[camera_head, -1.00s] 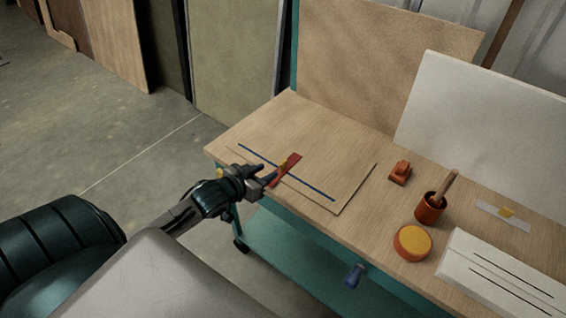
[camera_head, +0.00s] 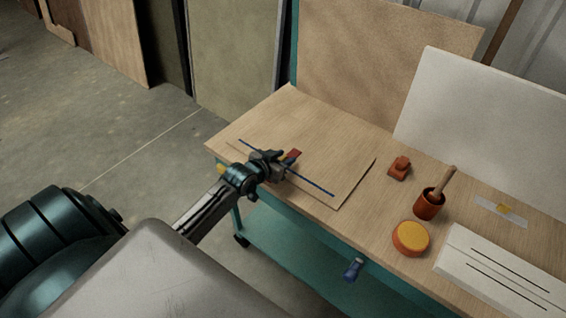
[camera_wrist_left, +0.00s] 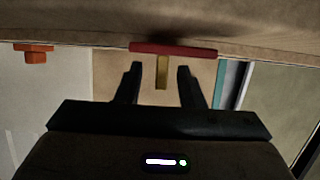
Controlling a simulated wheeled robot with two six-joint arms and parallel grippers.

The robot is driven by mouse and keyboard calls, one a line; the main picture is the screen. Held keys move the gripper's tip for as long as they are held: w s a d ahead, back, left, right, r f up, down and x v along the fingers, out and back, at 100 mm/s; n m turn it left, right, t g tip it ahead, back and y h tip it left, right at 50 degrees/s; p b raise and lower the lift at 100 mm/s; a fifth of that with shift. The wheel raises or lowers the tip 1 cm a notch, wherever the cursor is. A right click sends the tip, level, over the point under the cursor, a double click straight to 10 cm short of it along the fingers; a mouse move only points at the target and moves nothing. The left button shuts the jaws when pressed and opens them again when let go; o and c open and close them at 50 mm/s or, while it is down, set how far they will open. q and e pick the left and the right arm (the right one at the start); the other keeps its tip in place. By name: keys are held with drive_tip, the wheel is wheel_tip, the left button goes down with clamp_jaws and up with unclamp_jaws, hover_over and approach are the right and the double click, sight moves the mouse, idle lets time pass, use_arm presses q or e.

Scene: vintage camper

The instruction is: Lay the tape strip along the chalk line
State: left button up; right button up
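A blue line (camera_head: 315,186) runs diagonally across a thin wooden panel (camera_head: 335,170) on the workbench. A red strip (camera_head: 293,155) with a yellow tab lies at or just above the panel, crosswise to the line; the gripper hides most of it in the head view. In the left wrist view the red strip (camera_wrist_left: 172,49) runs across the top, its yellow tab (camera_wrist_left: 162,72) pointing between the fingers. My left gripper (camera_wrist_left: 160,70) is open, one finger on each side of the tab with gaps, and shows over the panel in the head view (camera_head: 282,165). My right gripper is not seen.
An orange block (camera_head: 399,168), an orange cup (camera_head: 428,204) with a wooden handle and a yellow-topped round (camera_head: 411,238) stand right of the panel.

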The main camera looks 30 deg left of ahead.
sight(283, 158)
use_arm(q)
clamp_jaws()
drive_tip(key=shift+s+r, duration=0.1)
drive_tip(key=shift+r, duration=0.5)
wheel_tip(283, 158, up, 2)
drive_tip(key=shift+r+b, duration=0.1)
drive_tip(key=shift+b, duration=0.4)
drive_tip(key=s+d+r+b, duration=0.1)
drive_tip(key=s+d, duration=0.3)
drive_tip(key=s, duration=0.3)
drive_tip(key=s+d+r+b, duration=0.1)
drive_tip(key=s+d+b, duration=0.1)
drive_tip(key=s+d, duration=0.35)
drive_tip(key=w+d+r+y, duration=0.1)
drive_tip(key=w+d+r, duration=0.5)
drive_tip(key=w, duration=0.2)
drive_tip(key=shift+w+d+r+n, duration=0.2)
drive_tip(key=shift+w+r+n, duration=0.2)
